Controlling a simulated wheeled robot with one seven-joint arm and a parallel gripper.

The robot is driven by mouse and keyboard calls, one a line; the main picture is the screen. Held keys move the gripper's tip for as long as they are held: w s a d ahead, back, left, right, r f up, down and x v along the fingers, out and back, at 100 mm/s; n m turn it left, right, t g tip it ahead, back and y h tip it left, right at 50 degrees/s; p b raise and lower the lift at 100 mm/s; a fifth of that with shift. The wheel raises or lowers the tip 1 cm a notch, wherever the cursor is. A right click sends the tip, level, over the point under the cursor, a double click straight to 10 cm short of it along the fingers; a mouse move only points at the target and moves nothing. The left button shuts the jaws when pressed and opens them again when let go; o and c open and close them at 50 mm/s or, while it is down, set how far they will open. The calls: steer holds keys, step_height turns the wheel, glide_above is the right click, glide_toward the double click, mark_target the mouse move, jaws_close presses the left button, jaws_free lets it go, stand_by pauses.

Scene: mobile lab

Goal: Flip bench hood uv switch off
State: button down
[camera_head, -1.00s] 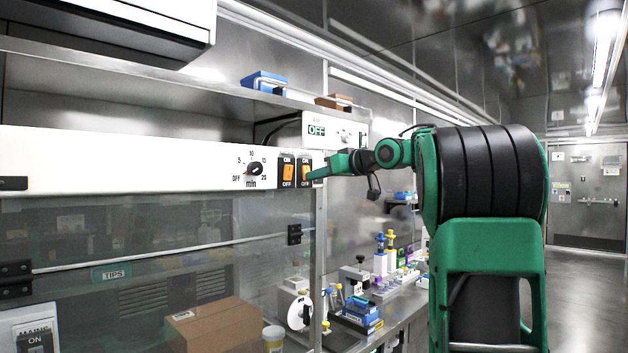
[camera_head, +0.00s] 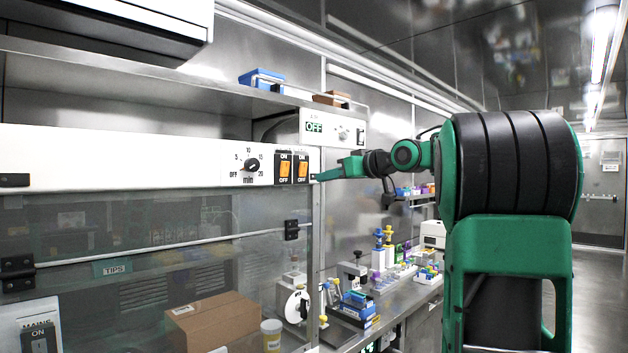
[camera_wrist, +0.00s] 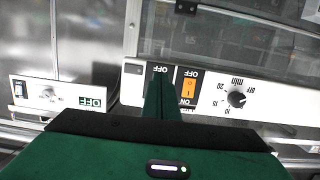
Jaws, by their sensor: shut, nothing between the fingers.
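The bench hood's white control panel (camera_head: 120,160) carries two black switch housings with orange rockers, marked ON at top and OFF at bottom. The left switch (camera_head: 284,168) and right switch (camera_head: 302,168) sit side by side. I cannot read which is the UV one. My gripper (camera_head: 318,177) is shut and empty, just right of the right switch, by the panel's end. In the upside-down wrist view, my closed fingers (camera_wrist: 160,92) cover most of one switch (camera_wrist: 161,68), and the other orange switch (camera_wrist: 187,88) is clear. Contact cannot be told.
A timer dial (camera_head: 251,165) is left of the switches. A second white box with a green OFF sign (camera_head: 314,127) is above right. The glass sash (camera_head: 150,235) hangs below the panel. Tubes and racks crowd the bench (camera_head: 410,292). The floor at right is clear.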

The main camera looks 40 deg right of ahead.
steer(key=s+d+f, duration=0.1)
steer(key=s, duration=0.6)
steer(key=shift+s+f, duration=0.4)
steer(key=shift+d, duration=0.1)
steer(key=s+a+f+m+g+h, duration=0.1)
steer(key=s+a+f+m+g, duration=0.15)
steer(key=f, duration=0.55)
steer(key=s+a+f+m+g+h, duration=0.1)
steer(key=s+a+f+g, duration=0.15)
steer(key=f, duration=0.65)
steer(key=s+a+f+m+g, duration=0.1)
steer(key=s+f+m+g, duration=0.15)
steer(key=f, duration=0.55)
steer(key=s+a+f+m+g, duration=0.1)
steer(key=s+a+f+g, duration=0.3)
steer(key=s+f, duration=0.4)
steer(key=s+a+f+m+g, duration=0.1)
steer(key=s+a+f+g, duration=0.3)
steer(key=s+f, duration=0.5)
steer(key=s, duration=0.6)
steer(key=shift+g, duration=0.25)
